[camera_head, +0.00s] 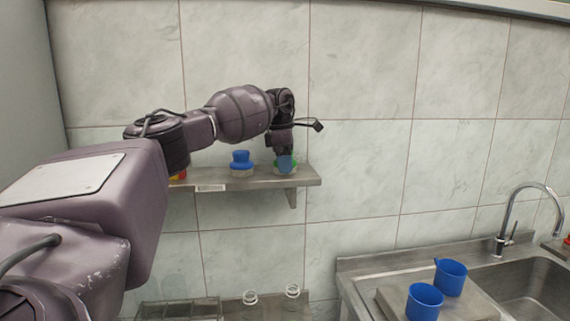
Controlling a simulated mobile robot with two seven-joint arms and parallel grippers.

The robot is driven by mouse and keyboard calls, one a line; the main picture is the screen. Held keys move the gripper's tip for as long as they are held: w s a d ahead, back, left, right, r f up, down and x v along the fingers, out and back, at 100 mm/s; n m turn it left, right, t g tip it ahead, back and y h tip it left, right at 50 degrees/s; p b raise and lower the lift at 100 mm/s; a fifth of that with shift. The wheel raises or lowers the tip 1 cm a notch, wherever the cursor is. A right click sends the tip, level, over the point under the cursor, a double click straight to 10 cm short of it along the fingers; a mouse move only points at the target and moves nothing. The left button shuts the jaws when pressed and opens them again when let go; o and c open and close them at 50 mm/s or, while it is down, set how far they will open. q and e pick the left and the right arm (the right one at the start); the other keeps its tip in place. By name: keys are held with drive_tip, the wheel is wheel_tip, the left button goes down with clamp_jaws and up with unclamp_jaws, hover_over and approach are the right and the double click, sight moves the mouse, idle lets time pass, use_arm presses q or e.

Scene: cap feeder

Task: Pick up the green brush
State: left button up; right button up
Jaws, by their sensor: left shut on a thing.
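The green brush (293,164) stands at the right end of a metal wall shelf (260,180). Only slivers of green show around my left gripper (285,163). My left gripper reaches down onto it from above and is shut on it. The brush's base seems to be at shelf level; I cannot tell whether it touches the shelf. My right gripper is not in view.
A blue brush (241,161) stands on the shelf left of the gripper. A red and yellow thing (178,176) is partly hidden by my arm. Below right are two blue cups (424,302), a sink (535,285) and a faucet (512,215).

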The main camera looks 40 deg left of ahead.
use_arm(q)
drive_tip(key=shift+r, duration=0.1)
wheel_tip(320, 180, up, 10)
drive_tip(key=shift+f, duration=0.1)
idle(0.5)
drive_tip(key=o, duration=0.3)
drive_tip(key=shift+c, duration=0.9)
